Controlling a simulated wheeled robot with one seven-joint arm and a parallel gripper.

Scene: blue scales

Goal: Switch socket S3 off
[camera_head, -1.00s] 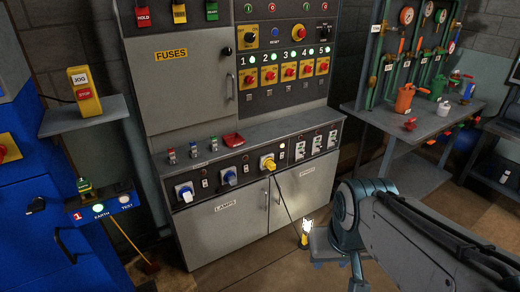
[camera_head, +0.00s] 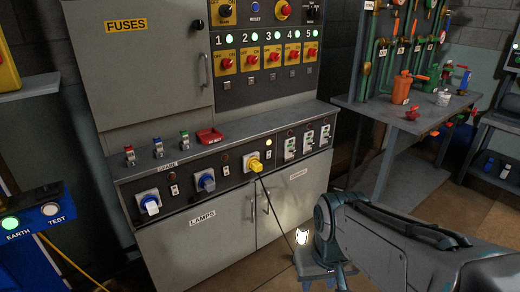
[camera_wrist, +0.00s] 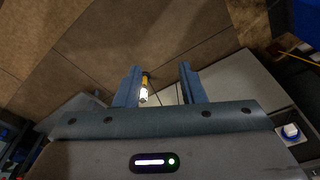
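A row of sockets runs along the sloping front of the grey cabinet: one with a white-and-blue plug (camera_head: 150,204), one with a blue plug (camera_head: 206,181) and one with a yellow plug (camera_head: 255,163). Small rocker switches stand beside them, one (camera_head: 248,182) just left of the yellow plug. I cannot read the socket numbers, so which is S3 is unclear. A lamp (camera_head: 269,142) glows above right of the yellow plug. In the wrist view my gripper (camera_wrist: 160,88) is open, fingers apart, pointing at floor and cabinet. The white-and-blue plug also shows there (camera_wrist: 290,131).
A dark cable runs from the yellow plug down towards a yellow lamp (camera_wrist: 144,90) with a bright end. A workbench (camera_head: 410,118) stands right; a blue unit (camera_head: 38,218) stands left.

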